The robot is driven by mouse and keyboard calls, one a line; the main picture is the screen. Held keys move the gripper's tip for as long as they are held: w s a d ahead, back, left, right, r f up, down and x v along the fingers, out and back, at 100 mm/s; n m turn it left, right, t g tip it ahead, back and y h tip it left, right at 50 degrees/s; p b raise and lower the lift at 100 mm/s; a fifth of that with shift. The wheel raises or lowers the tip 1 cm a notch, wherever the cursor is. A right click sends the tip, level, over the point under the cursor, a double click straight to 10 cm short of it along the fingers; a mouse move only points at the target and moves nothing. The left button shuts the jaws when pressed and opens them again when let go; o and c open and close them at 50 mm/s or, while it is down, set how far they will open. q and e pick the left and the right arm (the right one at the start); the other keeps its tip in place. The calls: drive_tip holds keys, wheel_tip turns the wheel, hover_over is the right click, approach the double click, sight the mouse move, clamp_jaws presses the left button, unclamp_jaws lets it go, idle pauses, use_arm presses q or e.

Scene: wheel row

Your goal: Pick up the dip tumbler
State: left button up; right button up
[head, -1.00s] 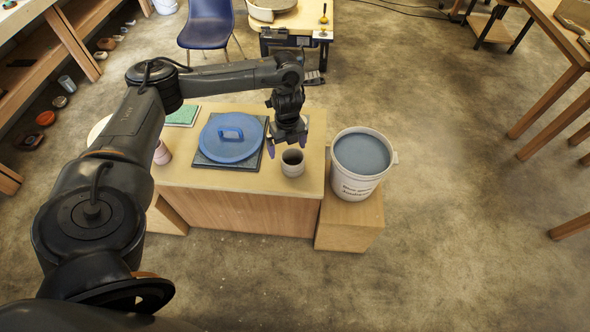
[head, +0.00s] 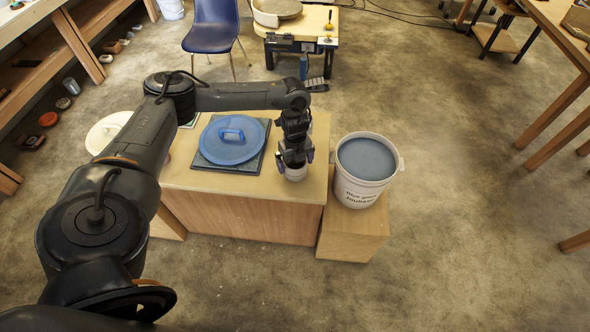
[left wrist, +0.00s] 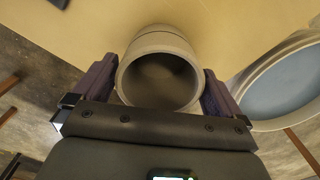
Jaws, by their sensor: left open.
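The dip tumbler (head: 296,174) is a small pale grey cup standing upright near the right end of the wooden cabinet top. In the left wrist view the tumbler (left wrist: 160,75) shows its round open mouth and empty-looking inside. My left gripper (head: 295,160) is right over it, pointing down, and hides much of it in the head view. In the left wrist view its fingers (left wrist: 158,88) are open, one on each side of the tumbler; whether they touch it cannot be told. My right gripper is not in view.
A white bucket of blue-grey glaze (head: 352,190) stands on a lower wooden block just right of the cabinet. A blue lid (head: 218,152) lies on a dark square board left of the tumbler. The cabinet top (head: 240,182) is bare in front.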

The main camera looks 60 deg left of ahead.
use_arm(q)
drive_tip(key=shift+f, duration=0.8)
drive_tip(key=c, duration=0.8)
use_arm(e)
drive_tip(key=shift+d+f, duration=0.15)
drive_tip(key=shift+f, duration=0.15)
use_arm(q)
drive_tip(key=shift+r, duration=0.15)
drive_tip(key=shift+c, duration=0.2)
